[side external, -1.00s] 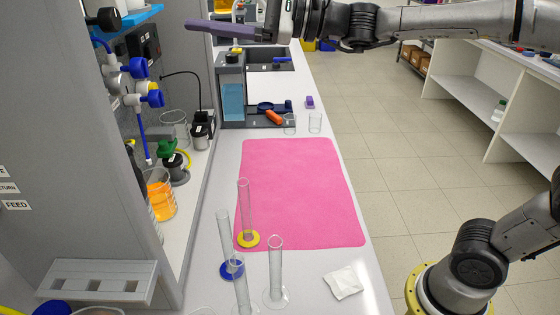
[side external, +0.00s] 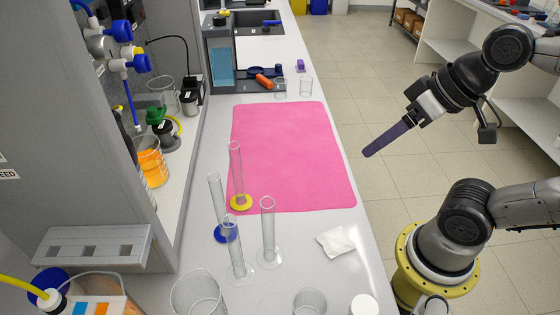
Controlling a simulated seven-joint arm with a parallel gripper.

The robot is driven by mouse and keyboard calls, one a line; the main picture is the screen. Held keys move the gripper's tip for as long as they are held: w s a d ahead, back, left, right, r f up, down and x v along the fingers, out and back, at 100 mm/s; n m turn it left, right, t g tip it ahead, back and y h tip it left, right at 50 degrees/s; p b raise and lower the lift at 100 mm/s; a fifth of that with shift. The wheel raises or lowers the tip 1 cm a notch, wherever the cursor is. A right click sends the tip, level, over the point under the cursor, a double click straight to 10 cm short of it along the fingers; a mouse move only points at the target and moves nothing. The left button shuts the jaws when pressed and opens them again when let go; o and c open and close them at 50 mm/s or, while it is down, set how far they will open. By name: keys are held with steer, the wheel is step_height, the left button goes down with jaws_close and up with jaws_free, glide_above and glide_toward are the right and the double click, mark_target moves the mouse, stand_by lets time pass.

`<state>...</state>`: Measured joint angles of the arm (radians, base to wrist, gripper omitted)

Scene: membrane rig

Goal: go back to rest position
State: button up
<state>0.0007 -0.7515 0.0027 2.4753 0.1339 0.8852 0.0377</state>
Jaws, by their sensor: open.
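My gripper (side external: 372,151) is at the right of the view, with its purple fingers pointing down and to the left. It hangs over the floor just past the right edge of the white bench (side external: 372,232), apart from everything. The fingers overlap in this view, and nothing is seen held between them. A pink mat (side external: 290,155) lies flat on the bench to the left of the fingertips.
Several upright glass cylinders (side external: 268,230) stand at the mat's front-left corner. A white folded wipe (side external: 337,241) lies in front of the mat. Beakers (side external: 198,295) are at the front. A rig with orange liquid (side external: 150,160) is at the left.

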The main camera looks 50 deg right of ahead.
steer(key=shift+s+d+f+n+h, duration=0.25)
steer(key=shift+d+f+h, duration=0.1)
steer(key=shift+d, duration=0.25)
steer(key=shift+s+d+f+n+h, duration=0.15)
steer(key=shift+d+f+n+h, duration=0.15)
steer(key=shift+d, duration=0.3)
